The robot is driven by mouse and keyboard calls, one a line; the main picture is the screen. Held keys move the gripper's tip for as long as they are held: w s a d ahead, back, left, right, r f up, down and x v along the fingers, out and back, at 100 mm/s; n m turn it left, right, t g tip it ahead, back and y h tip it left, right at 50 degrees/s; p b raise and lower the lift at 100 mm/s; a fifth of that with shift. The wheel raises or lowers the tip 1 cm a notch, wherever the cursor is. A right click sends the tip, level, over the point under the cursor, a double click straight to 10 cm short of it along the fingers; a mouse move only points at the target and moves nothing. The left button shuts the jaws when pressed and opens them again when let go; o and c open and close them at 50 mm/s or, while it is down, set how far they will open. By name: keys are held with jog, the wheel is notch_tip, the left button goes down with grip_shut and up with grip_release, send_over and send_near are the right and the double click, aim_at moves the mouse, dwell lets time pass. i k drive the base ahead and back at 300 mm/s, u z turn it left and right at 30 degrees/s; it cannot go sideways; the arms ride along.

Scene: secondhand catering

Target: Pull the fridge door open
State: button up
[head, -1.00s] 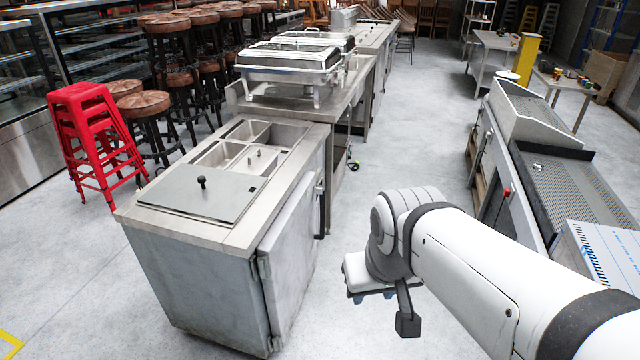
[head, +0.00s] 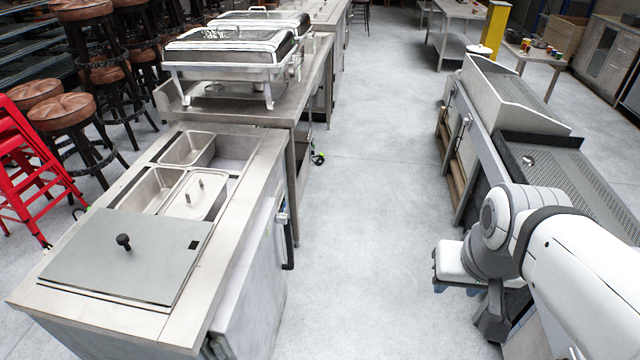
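The fridge is a low steel counter unit (head: 190,275) at the left, with a pan-well top and a grey lid. Its door (head: 252,290) is on the side facing the aisle, with a dark upright handle (head: 289,245) near its far edge. The door looks shut or nearly so; I cannot tell whether there is a small gap. My gripper (head: 455,264) is at the end of my white arm, across the aisle to the right of the door. It is apart from the handle. Its fingers are not clear enough to show whether they are open.
A steel counter with chafing dishes (head: 228,55) stands just beyond the fridge. A steel unit with a perforated tray (head: 560,170) lines the right side, close to my arm. The aisle floor (head: 365,180) between is clear.

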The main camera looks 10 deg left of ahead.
aim_at(245, 323)
jog(key=u, duration=0.15)
jog(key=i, duration=0.95)
jog(key=u, duration=1)
jog(key=i, duration=0.2)
jog(key=u, duration=0.1)
